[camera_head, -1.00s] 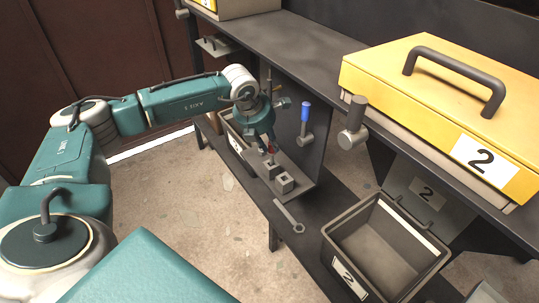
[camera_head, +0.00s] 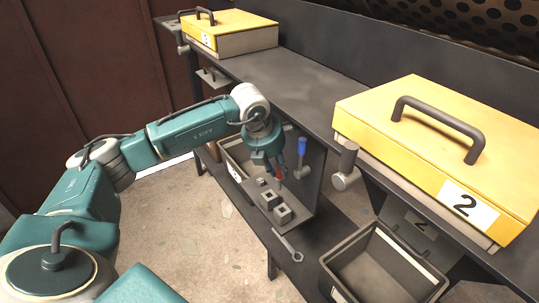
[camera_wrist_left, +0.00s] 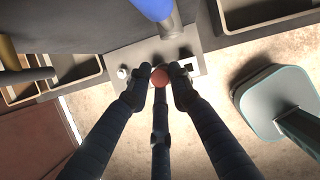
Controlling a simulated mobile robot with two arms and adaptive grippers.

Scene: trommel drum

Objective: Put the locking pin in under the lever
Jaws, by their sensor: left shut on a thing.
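My left gripper (camera_head: 278,172) is shut on the red-headed locking pin (camera_head: 280,174). It holds the pin over a small grey ledge on the panel. In the left wrist view the pin's round red head (camera_wrist_left: 159,77) sits between the fingertips (camera_wrist_left: 159,84); its shank is hidden. The lever (camera_head: 302,147) has a blue handle and stands upright on the panel, just right of the gripper. Its blue handle (camera_wrist_left: 152,6) shows at the top of the wrist view. I cannot tell whether the pin touches the ledge. My right gripper is not in view.
Blocks with square openings (camera_head: 282,213) stand on the ledge near the gripper. A grey knob (camera_head: 346,165) juts out to the right. A yellow box marked 2 (camera_head: 420,140) stands on the bench. An open grey bin (camera_head: 385,270) is below. A wrench-like tool (camera_head: 290,247) lies on the lower shelf.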

